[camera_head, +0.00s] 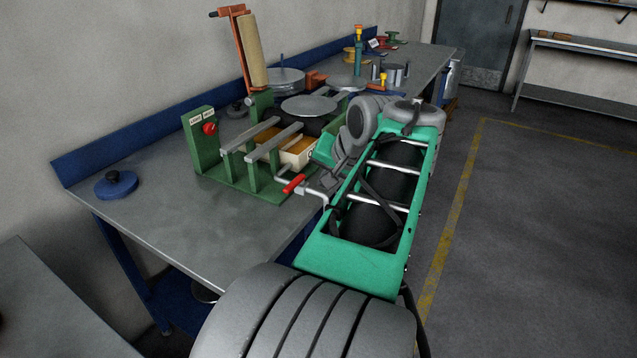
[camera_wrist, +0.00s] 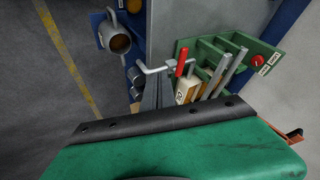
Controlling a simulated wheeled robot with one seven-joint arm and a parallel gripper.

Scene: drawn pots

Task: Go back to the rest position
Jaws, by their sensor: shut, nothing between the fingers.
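My gripper (camera_wrist: 158,88) shows as narrow grey fingers beyond the green wrist housing in the wrist view. It is shut and empty. In the head view my green arm reaches over the right side of the bench, and its far end is close to the green machine (camera_head: 207,149). A crank with a red handle (camera_head: 294,184) sticks out at the machine's front right. In the wrist view the red handle (camera_wrist: 181,66) is just right of my fingers. I cannot tell whether they touch the crank.
The grey workbench (camera_head: 180,220) has a blue back edge. A blue lidded disc (camera_head: 116,184) lies at its near left. A roll on an orange stand (camera_head: 252,50), metal discs and small tools stand farther back. Open floor (camera_head: 530,230) with a yellow line is to the right.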

